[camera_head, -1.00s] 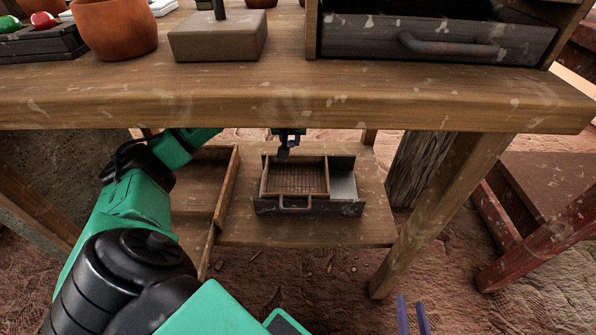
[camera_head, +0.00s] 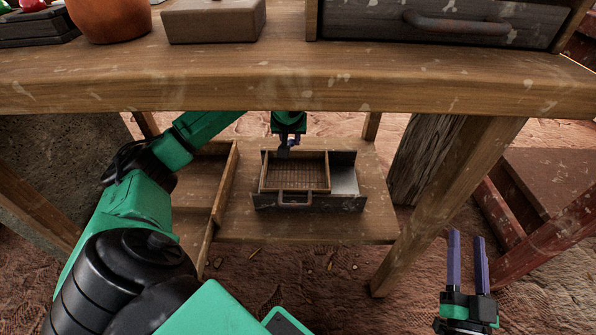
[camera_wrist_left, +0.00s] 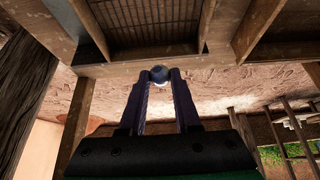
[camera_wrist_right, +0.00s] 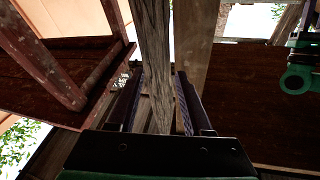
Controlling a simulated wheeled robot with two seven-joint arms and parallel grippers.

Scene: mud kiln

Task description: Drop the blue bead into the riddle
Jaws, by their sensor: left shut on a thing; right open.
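The riddle (camera_head: 296,174), a wooden frame with a mesh floor, sits in a grey metal drawer-like tray (camera_head: 343,180) on the low shelf under the table. Its mesh also shows at the top of the left wrist view (camera_wrist_left: 150,22). My left gripper (camera_head: 287,150) is just behind the riddle's far edge, under the tabletop. It is shut on the blue bead (camera_wrist_left: 159,74), pinched between its fingertips in the left wrist view. I cannot tell its exact height above the riddle. My right gripper (camera_head: 467,234) is open and empty, right of the table leg.
The tabletop edge (camera_head: 300,90) spans above my left forearm. A wooden compartment (camera_head: 205,180) lies left of the riddle. A table leg (camera_head: 450,200) and a red-brown stand (camera_head: 545,190) are at the right. A clay pot (camera_head: 108,18) stands on the tabletop.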

